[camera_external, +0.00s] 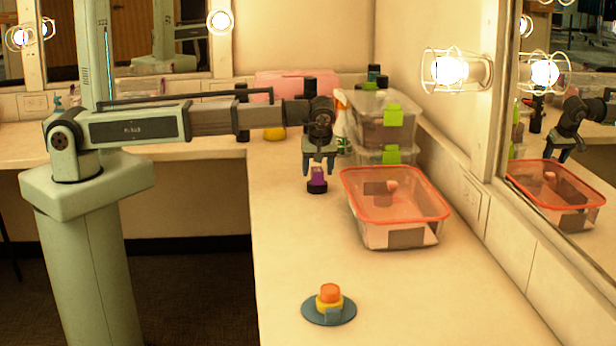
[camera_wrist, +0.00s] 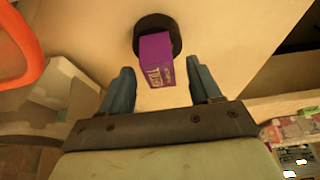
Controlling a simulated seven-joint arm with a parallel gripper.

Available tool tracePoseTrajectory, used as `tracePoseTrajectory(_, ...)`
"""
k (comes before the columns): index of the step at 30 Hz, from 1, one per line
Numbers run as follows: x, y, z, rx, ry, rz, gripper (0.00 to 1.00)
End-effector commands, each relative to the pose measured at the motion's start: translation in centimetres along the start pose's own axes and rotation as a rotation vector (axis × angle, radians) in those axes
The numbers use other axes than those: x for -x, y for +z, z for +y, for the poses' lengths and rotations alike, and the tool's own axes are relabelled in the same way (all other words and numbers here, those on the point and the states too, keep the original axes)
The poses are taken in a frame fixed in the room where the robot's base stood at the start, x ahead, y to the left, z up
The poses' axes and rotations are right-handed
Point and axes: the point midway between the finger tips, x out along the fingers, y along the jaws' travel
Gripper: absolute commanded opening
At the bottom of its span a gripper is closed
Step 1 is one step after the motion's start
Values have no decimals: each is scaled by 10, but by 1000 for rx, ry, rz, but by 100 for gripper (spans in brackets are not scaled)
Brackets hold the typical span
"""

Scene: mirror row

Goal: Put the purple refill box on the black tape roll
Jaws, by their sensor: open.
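The black tape roll (camera_external: 317,188) lies on the counter below my gripper, and it also shows in the wrist view (camera_wrist: 173,38). The purple refill box (camera_external: 317,174) stands on the roll and covers part of it; its lettered side shows in the wrist view (camera_wrist: 158,62). My gripper (camera_external: 319,170) points down just above the box. In the wrist view its blue fingers (camera_wrist: 161,88) are spread, one on each side of the box, with gaps between them and it. The gripper is open and holds nothing.
An open clear bin with an orange rim (camera_external: 396,235) stands close to the right. Lidded clear boxes with green clips (camera_external: 385,134) are stacked behind it. A blue dish with orange and yellow pieces (camera_external: 329,305) sits at the front. The counter between is clear.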

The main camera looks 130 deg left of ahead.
Motion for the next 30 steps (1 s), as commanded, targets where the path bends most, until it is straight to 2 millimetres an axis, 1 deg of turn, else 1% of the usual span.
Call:
tracePoseTrajectory(1, 9, 0, 1, 0, 2, 0, 63)
tracePoseTrajectory(9, 57, 0, 1, 0, 2, 0, 63)
tracePoseTrajectory(15, 86, 0, 1, 1, 1, 0, 63)
tracePoseTrajectory(18, 96, 0, 1, 1, 1, 0, 63)
tracePoseTrajectory(22, 104, 0, 0, 1, 0, 0, 63)
tracePoseTrajectory(30, 106, 0, 0, 1, 0, 0, 63)
